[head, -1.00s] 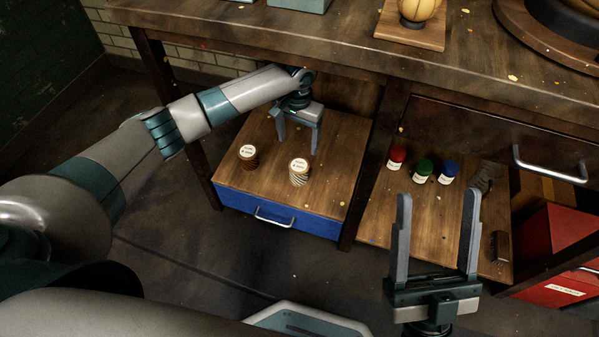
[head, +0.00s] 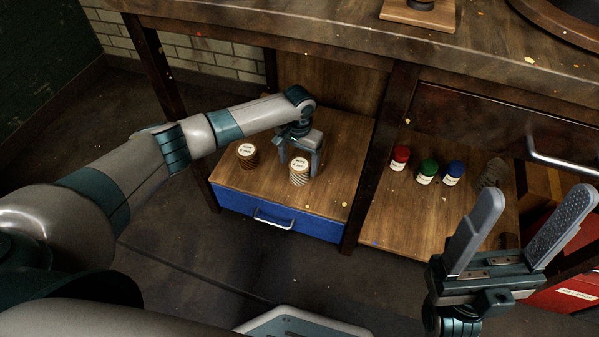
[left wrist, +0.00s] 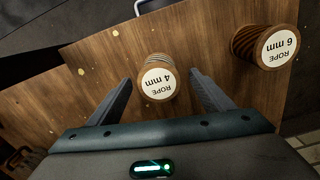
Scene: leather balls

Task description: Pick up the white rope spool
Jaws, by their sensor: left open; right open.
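The white rope spool (head: 299,172) stands upright on the wooden top of the low blue-fronted drawer unit. In the left wrist view it is the spool labelled "ROPE 4 mm" (left wrist: 158,78). My left gripper (head: 300,170) is open, with its fingers low around the spool in the head view. In the left wrist view its fingertips (left wrist: 160,82) lie to either side of the spool, with gaps showing. A brown spool (head: 247,155), labelled "ROPE 6 mm" in the left wrist view (left wrist: 265,45), stands to the left in the head view. My right gripper (head: 515,225) is open and empty.
The blue drawer unit (head: 330,229) has a metal handle. Red (head: 400,158), green (head: 426,174) and blue (head: 453,172) jars and a brush (head: 492,172) stand on the shelf to the right.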

